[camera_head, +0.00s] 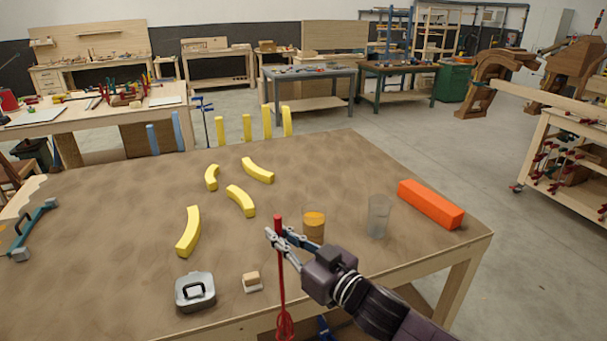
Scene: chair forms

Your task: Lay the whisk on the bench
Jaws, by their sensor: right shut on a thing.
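The whisk (282,290) is red and hangs upright, handle up, in front of the bench's near edge. My right gripper (273,236) is shut on the upper part of its handle. The bench (110,220) is a wide brown-topped table with a pale wooden edge. My left gripper is not in view.
Several yellow curved pieces (188,232) lie mid-bench. An amber-filled glass (314,226), a clear glass (378,216) and an orange block (430,204) stand right. The bench's left is mostly clear.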

